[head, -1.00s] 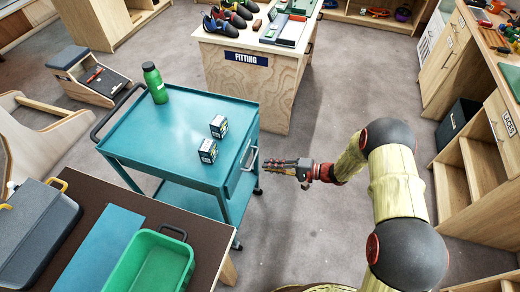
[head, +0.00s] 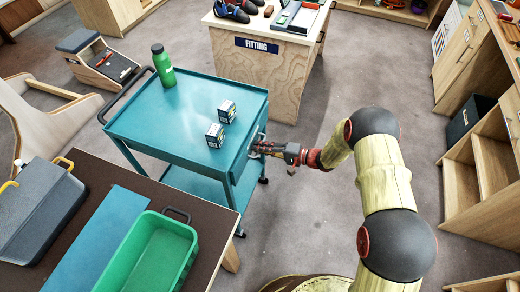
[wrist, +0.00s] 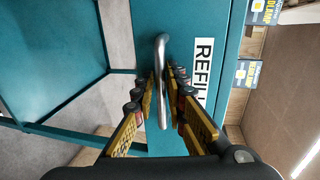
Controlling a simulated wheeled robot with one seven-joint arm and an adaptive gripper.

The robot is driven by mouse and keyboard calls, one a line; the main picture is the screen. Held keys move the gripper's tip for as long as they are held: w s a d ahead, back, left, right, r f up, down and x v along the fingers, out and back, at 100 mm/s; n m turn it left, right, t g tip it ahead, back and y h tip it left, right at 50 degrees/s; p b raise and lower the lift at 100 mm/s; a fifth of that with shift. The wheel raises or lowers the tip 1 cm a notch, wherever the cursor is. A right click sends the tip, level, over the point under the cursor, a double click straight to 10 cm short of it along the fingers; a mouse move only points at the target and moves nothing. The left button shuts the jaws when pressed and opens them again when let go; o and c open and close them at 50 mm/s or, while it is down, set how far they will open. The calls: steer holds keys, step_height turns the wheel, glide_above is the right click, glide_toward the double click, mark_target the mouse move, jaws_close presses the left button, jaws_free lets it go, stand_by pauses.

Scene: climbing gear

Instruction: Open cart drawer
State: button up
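The teal cart (head: 180,110) stands left of my arm in the head view. Its drawer front (wrist: 177,20) fills the upper middle of the wrist view, with a white "REFILL" label partly hidden by a finger. The drawer looks flush with the cart. A silver bar handle (wrist: 161,60) stands out from the drawer front. My gripper (wrist: 162,90) is open, with one finger on each side of the handle; I see no clear contact. In the head view my gripper (head: 262,149) reaches the cart's right side and hides most of the handle.
A dark table with a green bin (head: 150,255) is close in front of the cart. The fitting counter (head: 262,80) stands behind. Floor right of the cart is clear.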

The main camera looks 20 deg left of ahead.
jaws_close()
steer(key=shift+d, duration=0.1)
stand_by(0.8)
steer(key=f+b+v, duration=0.1)
steer(key=f+v, duration=0.1)
steer(key=v, duration=1.1)
steer(key=d+f+b+v, duration=0.1)
steer(key=f+v, duration=0.2)
steer(key=v, duration=1)
steer(key=shift+b, duration=0.4)
steer(key=shift+f, duration=0.15)
jaws_free()
steer(key=shift+w, duration=0.1)
steer(key=v, duration=1.2)
